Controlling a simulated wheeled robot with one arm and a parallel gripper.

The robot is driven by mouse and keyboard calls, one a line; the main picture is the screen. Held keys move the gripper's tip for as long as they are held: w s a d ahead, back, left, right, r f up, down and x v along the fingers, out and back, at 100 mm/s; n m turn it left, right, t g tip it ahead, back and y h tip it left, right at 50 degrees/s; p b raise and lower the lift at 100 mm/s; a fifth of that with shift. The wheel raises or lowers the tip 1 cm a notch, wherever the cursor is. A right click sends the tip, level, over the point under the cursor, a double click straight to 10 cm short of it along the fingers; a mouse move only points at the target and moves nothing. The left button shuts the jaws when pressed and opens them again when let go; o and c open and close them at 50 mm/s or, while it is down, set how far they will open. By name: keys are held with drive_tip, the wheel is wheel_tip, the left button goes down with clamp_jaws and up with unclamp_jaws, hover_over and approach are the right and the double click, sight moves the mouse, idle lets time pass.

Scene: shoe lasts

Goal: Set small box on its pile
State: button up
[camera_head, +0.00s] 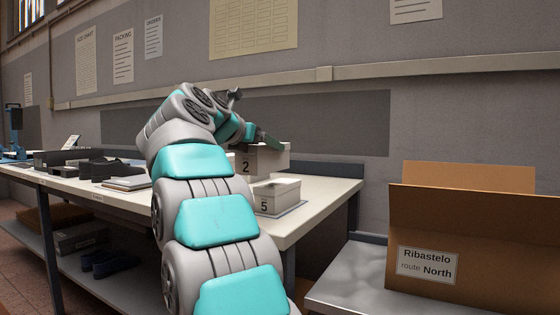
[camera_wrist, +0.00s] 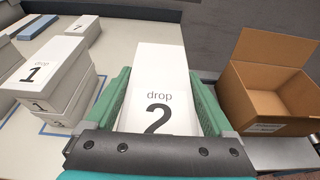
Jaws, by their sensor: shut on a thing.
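My gripper (camera_head: 266,141) is shut on a white box (camera_head: 266,161) marked "2", which it holds over the right end of the table. In the wrist view this box (camera_wrist: 160,75) reads "drop 2" and sits between the green fingers of my gripper (camera_wrist: 158,82). A pale box (camera_head: 277,195) marked "5" stands on the table, lower and nearer in the head view. Whether the held box touches anything below is hidden. In the wrist view a pile of white boxes (camera_wrist: 50,70), the top one marked "1", stands left of my gripper.
A large open cardboard box (camera_head: 470,240) labelled "Ribastelo route North" stands on a metal surface to the right; it also shows in the wrist view (camera_wrist: 265,75). Dark trays (camera_head: 105,168) lie farther left on the table (camera_head: 320,195). Blue outlines mark the tabletop.

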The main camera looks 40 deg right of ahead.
drive_tip(key=shift+w+a+f+x, duration=0.1)
drive_tip(key=shift+f+x, duration=0.15)
drive_tip(key=shift+x, duration=1.4)
drive_tip(key=shift+w+a+f+x, duration=0.1)
drive_tip(key=shift+f+x, duration=0.15)
drive_tip(key=shift+x, duration=1.4)
drive_tip(key=shift+w+a+f+x, duration=0.1)
drive_tip(key=shift+a+f+x, duration=0.1)
drive_tip(key=shift+x, duration=1.45)
drive_tip(key=shift+f, duration=0.2)
drive_tip(key=o, duration=1.3)
drive_tip(key=shift+c, duration=0.2)
drive_tip(key=shift+r, duration=0.15)
